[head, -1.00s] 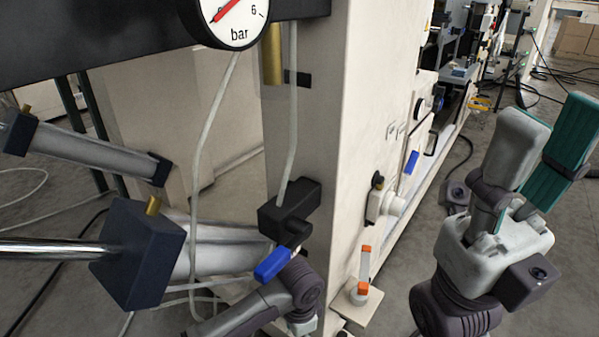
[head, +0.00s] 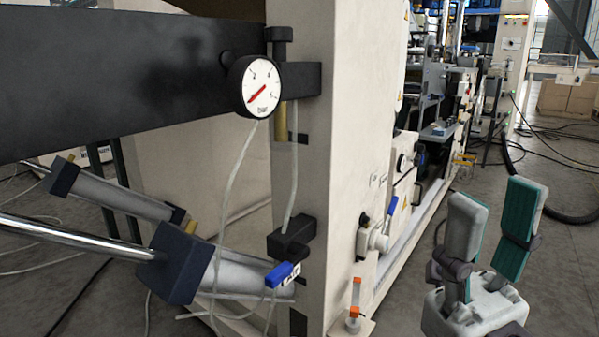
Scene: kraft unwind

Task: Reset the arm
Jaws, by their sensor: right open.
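The black arm (head: 130,75) of the unwind stand reaches in from the upper left to the cream machine column (head: 345,150). Two cylinders with bright rods are below it; the nearer one has a dark block (head: 178,262). A black valve (head: 291,237) with a blue lever (head: 282,274) is on the column's near side. A round pressure gauge (head: 258,88) hangs at the black arm's end, its red needle pointing to lower left. My right gripper (head: 497,205) is at the lower right, open and empty, its green-padded fingers pointing up, clear of the machine. My left gripper is not in view.
An orange-ended fitting (head: 354,305) stands low at the column. Loose hoses cross the left floor. The grey floor (head: 575,260) at the right is largely clear.

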